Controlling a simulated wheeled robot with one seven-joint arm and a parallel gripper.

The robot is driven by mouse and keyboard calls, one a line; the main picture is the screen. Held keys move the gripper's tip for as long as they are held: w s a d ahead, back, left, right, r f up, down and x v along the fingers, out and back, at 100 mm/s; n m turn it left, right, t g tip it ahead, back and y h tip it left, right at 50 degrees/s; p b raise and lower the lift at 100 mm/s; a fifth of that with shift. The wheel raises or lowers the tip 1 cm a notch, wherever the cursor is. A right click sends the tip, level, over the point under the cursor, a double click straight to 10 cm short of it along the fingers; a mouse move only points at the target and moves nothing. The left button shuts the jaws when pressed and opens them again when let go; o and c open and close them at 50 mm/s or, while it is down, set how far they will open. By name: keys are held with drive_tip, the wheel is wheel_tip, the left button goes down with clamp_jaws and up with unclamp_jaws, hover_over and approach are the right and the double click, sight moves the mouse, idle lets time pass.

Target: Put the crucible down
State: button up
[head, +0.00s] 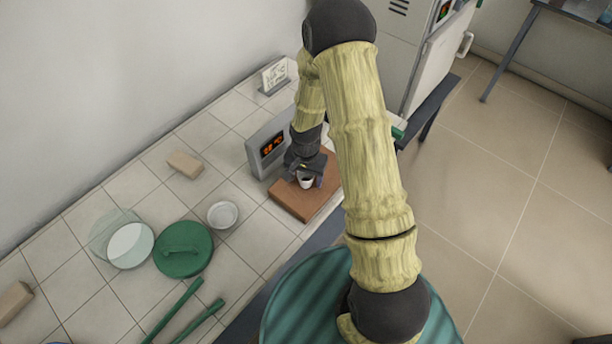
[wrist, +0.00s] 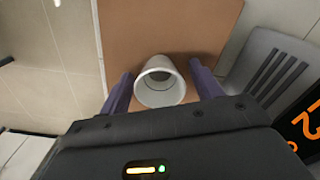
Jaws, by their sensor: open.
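The crucible (wrist: 160,98) is a small white open-topped cup. It stands upright on a brown board (wrist: 170,28) and looks empty inside. In the head view the crucible (head: 306,182) shows just below my gripper, on the brown board (head: 292,207) beside a grey device. My gripper (wrist: 161,84) is open, with one purple finger on each side of the crucible. A narrow gap seems to show on each side, though contact low down is hidden.
The grey device with an orange display (head: 270,146) stands close left of the board. A green lid (head: 184,249), a small white dish (head: 223,214), a glass dish (head: 130,245) and tan blocks (head: 185,164) lie on the tiled bench. A furnace cabinet (head: 437,60) stands behind.

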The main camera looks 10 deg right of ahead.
drive_tip(key=shift+r, duration=0.15)
drive_tip(key=shift+w+r, duration=0.1)
drive_tip(key=shift+r, duration=0.4)
wheel_tip(320, 180, up, 11)
drive_tip(key=b, duration=0.1)
drive_tip(key=shift+r, duration=0.1)
idle(0.3)
drive_tip(key=s+d+r+n+t, duration=0.2)
drive_tip(key=s+r+n, duration=0.4)
drive_tip(key=s, duration=0.7)
wheel_tip(320, 180, up, 2)
drive_tip(key=shift+d+r+t, duration=0.15)
drive_tip(key=shift+d+t, duration=0.1)
drive_tip(key=shift+t, duration=0.05)
drive_tip(key=shift+w, duration=0.1)
drive_tip(key=shift+c, duration=0.2)
